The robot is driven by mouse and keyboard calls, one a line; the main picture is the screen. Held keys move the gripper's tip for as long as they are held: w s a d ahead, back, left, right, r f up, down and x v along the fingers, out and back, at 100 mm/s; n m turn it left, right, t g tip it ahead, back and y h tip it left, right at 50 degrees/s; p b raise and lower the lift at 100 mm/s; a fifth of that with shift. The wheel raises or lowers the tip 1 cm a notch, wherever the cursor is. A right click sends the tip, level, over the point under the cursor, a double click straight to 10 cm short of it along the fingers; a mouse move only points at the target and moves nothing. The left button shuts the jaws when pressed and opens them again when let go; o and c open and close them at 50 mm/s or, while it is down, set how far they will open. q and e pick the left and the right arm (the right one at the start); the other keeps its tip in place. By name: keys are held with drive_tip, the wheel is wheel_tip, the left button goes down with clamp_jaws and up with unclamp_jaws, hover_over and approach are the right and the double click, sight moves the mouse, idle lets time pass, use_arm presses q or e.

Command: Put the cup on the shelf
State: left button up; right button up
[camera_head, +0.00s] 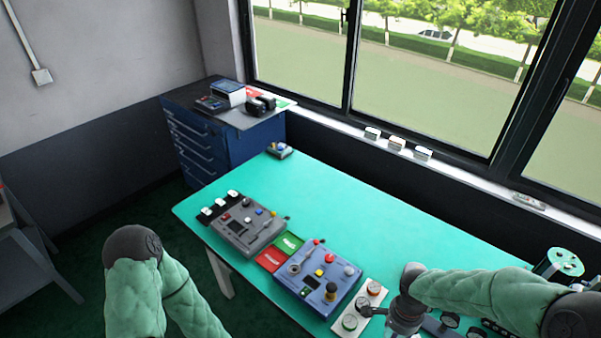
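I cannot make out a cup for certain. A round container (562,264) with a pale green top stands at the right end of the green table (340,205). A grey rack-like frame (22,262), possibly the shelf, is cut off at the left edge.
A grey control box (243,226) and a blue control box (318,279) lie on the table, with red and green pads between. A blue drawer cabinet (205,150) stands in the corner. Small white-topped items (397,143) line the windowsill. The table's back middle is clear.

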drive_tip(key=shift+w+a+f+n, duration=0.2)
drive_tip(key=shift+w+f+n, duration=0.15)
drive_tip(key=shift+w, duration=0.25)
drive_tip(key=shift+w+a+f+n+b, duration=0.15)
drive_tip(key=shift+w+a+n+b, duration=0.2)
drive_tip(key=shift+n+b, duration=0.45)
drive_tip(key=w+a+f+n+b, duration=0.1)
drive_tip(key=w+a+n, duration=0.1)
drive_tip(key=n, duration=0.1)
drive_tip(key=w+a+f+n+b, duration=0.1)
drive_tip(key=w+a+n+b, duration=0.1)
drive_tip(key=w+n, duration=0.1)
drive_tip(key=w+a+f+n+b, duration=0.2)
drive_tip(key=w+n, duration=0.1)
drive_tip(key=n, duration=0.2)
drive_tip(key=shift+w+a, duration=0.1)
drive_tip(key=shift+w, duration=0.15)
